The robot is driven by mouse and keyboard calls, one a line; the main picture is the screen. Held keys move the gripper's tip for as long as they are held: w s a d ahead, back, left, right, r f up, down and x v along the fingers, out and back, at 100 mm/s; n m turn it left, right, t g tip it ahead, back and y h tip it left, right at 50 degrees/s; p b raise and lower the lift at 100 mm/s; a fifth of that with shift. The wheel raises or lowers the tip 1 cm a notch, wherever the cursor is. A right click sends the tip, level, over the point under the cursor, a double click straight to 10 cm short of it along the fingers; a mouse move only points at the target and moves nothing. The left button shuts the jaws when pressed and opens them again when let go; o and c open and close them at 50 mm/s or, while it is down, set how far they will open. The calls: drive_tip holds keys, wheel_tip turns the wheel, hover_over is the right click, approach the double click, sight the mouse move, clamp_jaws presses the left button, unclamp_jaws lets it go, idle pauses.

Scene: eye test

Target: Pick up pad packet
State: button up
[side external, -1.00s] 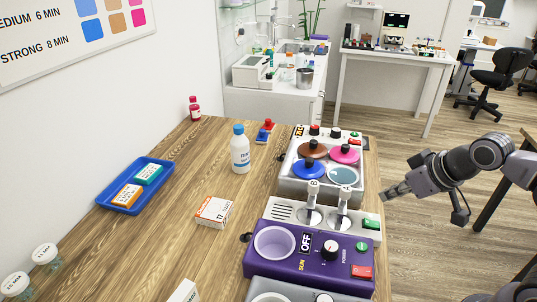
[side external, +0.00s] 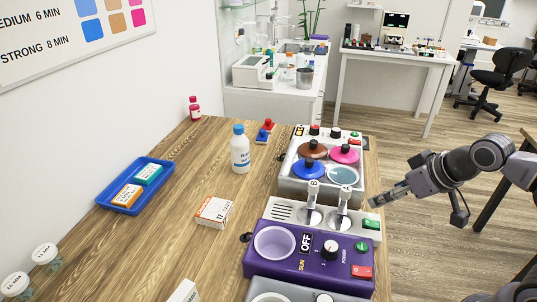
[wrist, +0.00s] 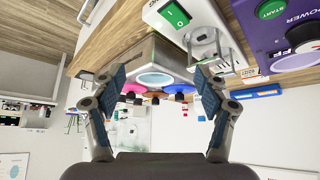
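No packet is clearly marked as pads, so I cannot tell which one is the pad packet. A small orange packet (side external: 127,195) and a teal packet (side external: 148,174) lie in a blue tray (side external: 112,204) at the left of the wooden table. A white box with an orange edge (side external: 213,211) lies on the table right of the tray. My gripper (side external: 376,201) is beyond the table's right edge, beside the machines and far from the packets. In the wrist view my gripper (wrist: 161,78) has its fingers wide apart with nothing between them.
A purple heater (side external: 310,270), a white unit with two levers (side external: 283,211) and a bath with coloured lids (side external: 318,190) line the right side. A white bottle with a blue cap (side external: 240,153) stands mid-table. Bare wood (side external: 165,235) lies around the white box.

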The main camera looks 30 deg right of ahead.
idle(0.3)
drive_tip(key=w+a+r+n+g+y, duration=0.1)
drive_tip(key=w+a+r, duration=0.2)
drive_tip(key=a, duration=0.2)
drive_tip(key=w+a+r+n+g, duration=0.1)
drive_tip(key=w+a+r, duration=0.2)
drive_tip(key=a, duration=0.2)
drive_tip(key=n+g+h, duration=0.1)
drive_tip(key=n+g, duration=0.4)
approach(179, 296)
drive_tip(key=shift+w+d+f, duration=0.25)
drive_tip(key=shift+w+d, duration=0.05)
drive_tip(key=shift+d, duration=0.15)
drive_tip(key=shift+s+a+f, duration=0.15)
drive_tip(key=shift+a+f, duration=0.05)
drive_tip(key=shift+a, duration=0.1)
wheel_tip(179, 296, down, 11)
drive_tip(key=shift+a+r, duration=0.15)
